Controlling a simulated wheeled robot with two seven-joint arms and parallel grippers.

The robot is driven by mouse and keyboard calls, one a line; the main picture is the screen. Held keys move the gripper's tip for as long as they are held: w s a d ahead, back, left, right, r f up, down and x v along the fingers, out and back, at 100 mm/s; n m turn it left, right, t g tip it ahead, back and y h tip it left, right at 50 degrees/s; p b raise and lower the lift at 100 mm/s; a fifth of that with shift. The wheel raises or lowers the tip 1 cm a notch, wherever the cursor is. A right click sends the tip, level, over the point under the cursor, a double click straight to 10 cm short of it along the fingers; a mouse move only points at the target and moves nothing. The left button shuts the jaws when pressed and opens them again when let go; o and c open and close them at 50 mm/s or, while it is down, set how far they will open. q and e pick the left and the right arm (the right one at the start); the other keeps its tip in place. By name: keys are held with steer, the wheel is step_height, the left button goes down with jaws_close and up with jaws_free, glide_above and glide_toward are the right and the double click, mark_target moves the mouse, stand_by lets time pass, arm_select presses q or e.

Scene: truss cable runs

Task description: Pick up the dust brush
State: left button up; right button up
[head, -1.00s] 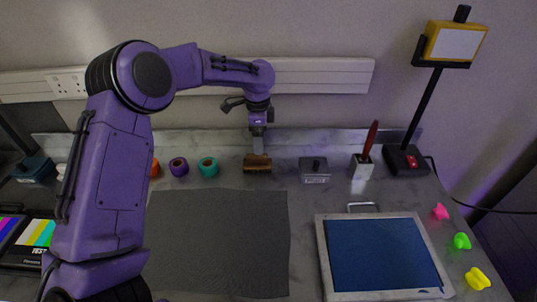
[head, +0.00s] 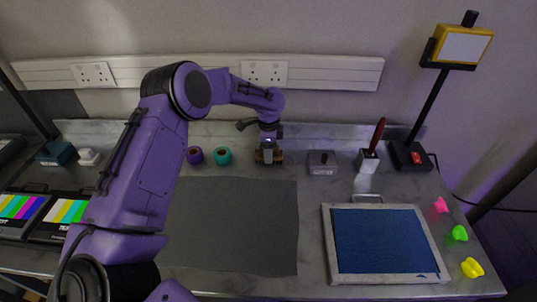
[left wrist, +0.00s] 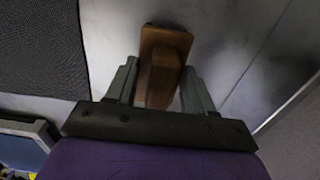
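The dust brush appears to be the brown wooden item (head: 280,157) at the back of the bench, mostly hidden by my left gripper (head: 268,156) in the head view. In the left wrist view it is a brown wooden block with a raised grip (left wrist: 163,78). My left gripper (left wrist: 161,88) points down at it, its two grey fingers on either side of the grip. The fingers look open, with a narrow gap on the left side; contact on the right is unclear. My right gripper is out of view.
Purple (head: 194,155) and teal (head: 222,156) tape rolls stand left of the brown item. A grey block (head: 321,162) and a red-handled tool in a white holder (head: 367,161) stand right. A dark mat (head: 235,225) and blue-topped frame (head: 333,262) lie in front.

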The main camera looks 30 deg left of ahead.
arm_select(q)
steer(key=shift+f, duration=0.1)
steer(key=shift+w+r, duration=0.1)
steer(key=shift+r, duration=0.35)
steer(key=shift+w+r+b, duration=0.1)
steer(key=shift+r+b, duration=0.25)
steer(key=shift+r, duration=0.5)
steer(key=d+r+b, duration=0.3)
steer(key=d+r, duration=0.7)
steer(key=d, duration=0.4)
steer(key=shift+r, duration=0.2)
